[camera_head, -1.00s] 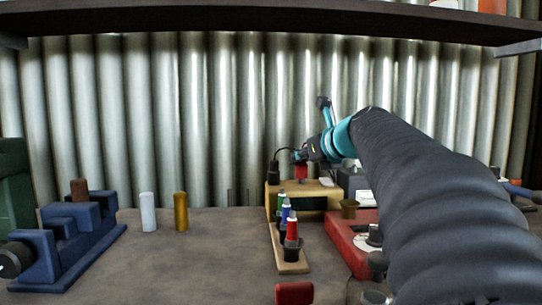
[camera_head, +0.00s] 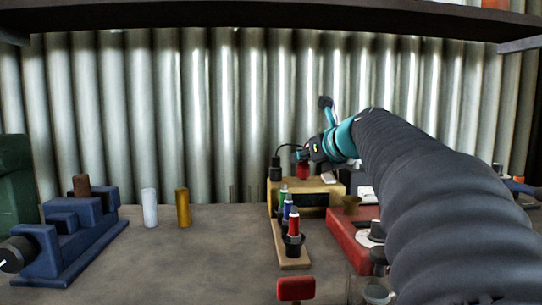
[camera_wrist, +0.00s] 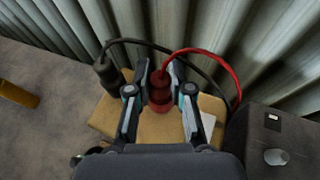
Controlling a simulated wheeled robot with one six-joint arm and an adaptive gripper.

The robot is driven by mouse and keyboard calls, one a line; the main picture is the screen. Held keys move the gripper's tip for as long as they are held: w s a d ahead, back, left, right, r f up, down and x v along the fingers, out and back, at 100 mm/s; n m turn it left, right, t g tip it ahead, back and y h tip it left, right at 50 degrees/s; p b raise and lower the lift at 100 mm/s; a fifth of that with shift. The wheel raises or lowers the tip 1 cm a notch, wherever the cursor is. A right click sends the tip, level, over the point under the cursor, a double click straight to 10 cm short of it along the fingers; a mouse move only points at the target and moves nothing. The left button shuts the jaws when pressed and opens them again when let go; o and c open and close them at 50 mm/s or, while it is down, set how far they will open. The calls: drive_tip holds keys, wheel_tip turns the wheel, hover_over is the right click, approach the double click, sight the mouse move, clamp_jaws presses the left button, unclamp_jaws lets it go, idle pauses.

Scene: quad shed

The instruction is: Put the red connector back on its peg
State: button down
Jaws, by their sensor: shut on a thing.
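The red connector (camera_wrist: 159,92) stands between my two fingers in the wrist view, with a red cable (camera_wrist: 215,58) curving from its top to the right. My gripper (camera_wrist: 160,75) is shut on it. In the head view the red connector (camera_head: 302,171) is below my gripper (camera_head: 308,156), at the top of a wooden block (camera_head: 325,186). Its lower end is dark and low over the block. I cannot tell whether it touches the block or sits around a peg. No bare peg is clearly visible.
A black connector (camera_wrist: 107,72) with a black cable stands at the block's left end. A grey box (camera_wrist: 272,140) is to the right. A corrugated wall is close behind.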

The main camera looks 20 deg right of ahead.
drive_tip(key=shift+f, duration=0.25)
idle(0.4)
drive_tip(key=c, duration=0.6)
unclamp_jaws()
drive_tip(key=shift+o, duration=0.2)
drive_tip(key=shift+r, duration=0.1)
drive_tip(key=shift+r+p, duration=0.6)
drive_tip(key=shift+r, duration=2.8)
drive_tip(key=shift+a, duration=0.1)
